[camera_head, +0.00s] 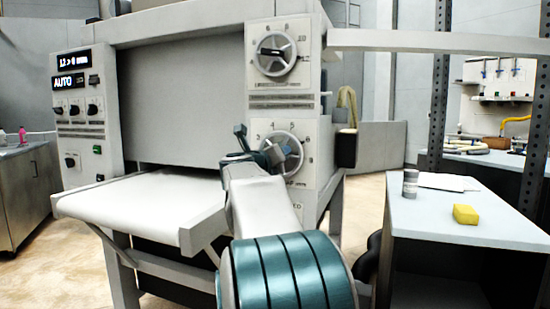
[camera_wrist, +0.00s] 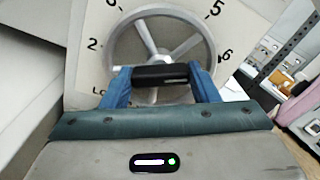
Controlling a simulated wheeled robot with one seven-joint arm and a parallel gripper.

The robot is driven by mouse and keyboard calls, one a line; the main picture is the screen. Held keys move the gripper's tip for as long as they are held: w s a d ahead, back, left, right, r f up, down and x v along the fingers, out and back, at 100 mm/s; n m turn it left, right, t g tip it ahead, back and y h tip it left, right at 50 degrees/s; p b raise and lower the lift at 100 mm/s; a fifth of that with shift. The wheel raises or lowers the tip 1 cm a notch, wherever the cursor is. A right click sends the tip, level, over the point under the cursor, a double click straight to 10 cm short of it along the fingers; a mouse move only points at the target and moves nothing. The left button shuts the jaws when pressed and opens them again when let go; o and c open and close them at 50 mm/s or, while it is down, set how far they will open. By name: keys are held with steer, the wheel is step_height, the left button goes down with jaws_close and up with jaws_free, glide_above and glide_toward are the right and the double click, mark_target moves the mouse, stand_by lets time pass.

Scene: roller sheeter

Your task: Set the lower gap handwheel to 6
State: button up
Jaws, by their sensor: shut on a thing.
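The lower gap handwheel (camera_head: 293,139) is a grey spoked wheel on a white numbered dial plate on the machine's front. My gripper (camera_head: 268,154) is at this wheel and hides its left and lower parts in the head view. In the wrist view the wheel (camera_wrist: 183,47) fills the upper middle, with 2 at its left and 5 and 6 at its right. I cannot tell which number the wheel's setting points to.
An upper handwheel (camera_head: 290,52) with its own dial sits above. A white feed table (camera_head: 145,203) juts out at the left, below a control panel (camera_head: 86,115) with AUTO lit. At right, a side table (camera_head: 425,217) holds a yellow block (camera_head: 465,214) and a grey cylinder (camera_head: 410,183).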

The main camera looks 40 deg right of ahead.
steer(key=o, duration=1)
steer(key=v, duration=1.4)
steer(key=shift+w, duration=0.1)
